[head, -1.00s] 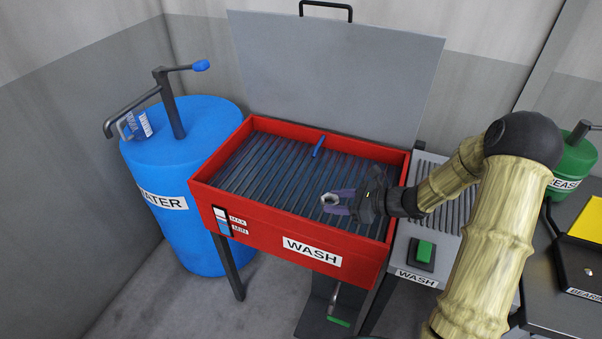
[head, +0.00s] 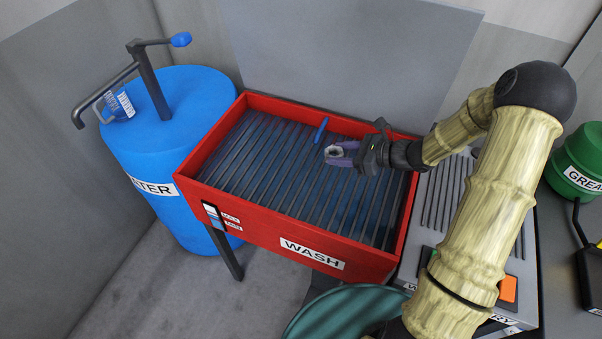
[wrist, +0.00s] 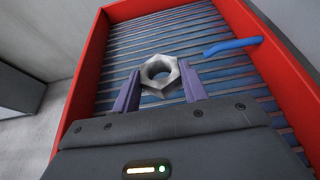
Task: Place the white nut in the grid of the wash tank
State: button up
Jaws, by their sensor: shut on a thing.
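The white nut (wrist: 160,74) is a pale hex nut with a round hole, held between the purple fingers of my gripper (wrist: 160,92) in the wrist view. In the head view my gripper (head: 341,153) is over the red wash tank (head: 265,228), and the nut (head: 335,152) shows at its fingertips. The tank's grid of dark bars (head: 262,160) lies below the nut. I cannot tell the exact gap between nut and bars. My gripper hides part of the grid's right side.
A raised grey lid (head: 345,60) stands behind the tank. A blue water barrel (head: 165,130) is at left. The grid's left part is clear.

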jog(key=shift+s+a, duration=0.1)
jog(key=shift+s, duration=0.25)
jog(key=shift+s+a+f, duration=0.1)
jog(key=shift+s+f, duration=0.05)
jog(key=shift+f, duration=0.05)
send_over(337, 184)
notch_tip(337, 184, down, 5)
jog(key=shift+a+r+p, duration=0.1)
jog(key=shift+a+p, duration=0.05)
jog(key=shift+p, duration=0.15)
jog(key=shift+f, duration=0.25)
jog(key=shift+f, duration=2.1)
jog(key=o, duration=1.1)
jog(key=shift+o, duration=0.2)
